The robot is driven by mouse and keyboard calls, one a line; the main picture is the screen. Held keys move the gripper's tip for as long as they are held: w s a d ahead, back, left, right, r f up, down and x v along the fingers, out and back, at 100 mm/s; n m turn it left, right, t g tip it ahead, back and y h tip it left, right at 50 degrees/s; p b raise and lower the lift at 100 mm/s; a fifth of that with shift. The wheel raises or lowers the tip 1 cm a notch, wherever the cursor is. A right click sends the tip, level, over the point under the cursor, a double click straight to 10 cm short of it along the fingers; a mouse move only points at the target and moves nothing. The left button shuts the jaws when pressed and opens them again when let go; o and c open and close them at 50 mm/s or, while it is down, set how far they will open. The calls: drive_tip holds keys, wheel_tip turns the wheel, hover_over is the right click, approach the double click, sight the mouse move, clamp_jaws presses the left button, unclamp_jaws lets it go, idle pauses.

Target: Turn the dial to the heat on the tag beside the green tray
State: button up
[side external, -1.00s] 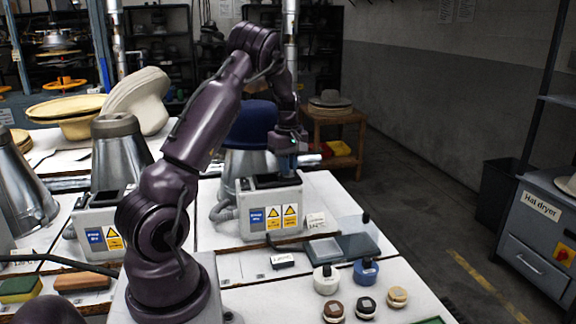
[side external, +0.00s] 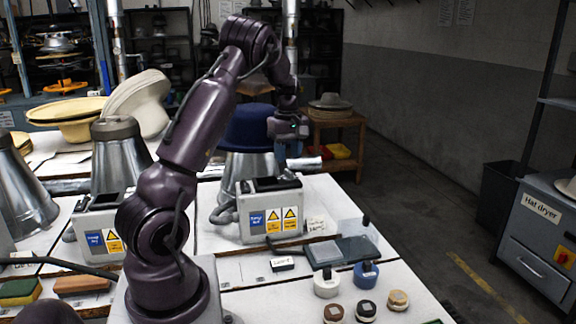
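A dark grey-green tray (side external: 358,249) lies on the white bench right of the press. A small white tag (side external: 316,226) with handwriting too small to read stands behind it, beside the grey press box (side external: 268,207).
Several small lidded pots (side external: 365,273) stand at the front right of the bench. A dark block with a white label (side external: 283,263) lies left of the tray. A second press box (side external: 97,233) is on the left. The bench's right edge drops to the floor.

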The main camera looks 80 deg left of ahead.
sight(288, 170)
wheel_tip(288, 170, up, 8)
drive_tip(key=shift+r, duration=0.25)
idle(0.5)
drive_tip(key=s+d+r+m+t, duration=0.1)
drive_tip(key=s+d+m+t, duration=0.1)
drive_tip(key=d+m, duration=0.5)
drive_tip(key=s+d+r+m+t, duration=0.1)
drive_tip(key=s+d+m, duration=0.3)
drive_tip(key=d, duration=1.3)
drive_tip(key=s+d+r+m+t, duration=0.1)
drive_tip(key=s+d+m+t, duration=0.1)
drive_tip(key=d+m, duration=0.8)
drive_tip(key=shift+s+d+t, duration=0.3)
drive_tip(key=shift+s+d, duration=0.15)
drive_tip(key=shift+d, duration=0.8)
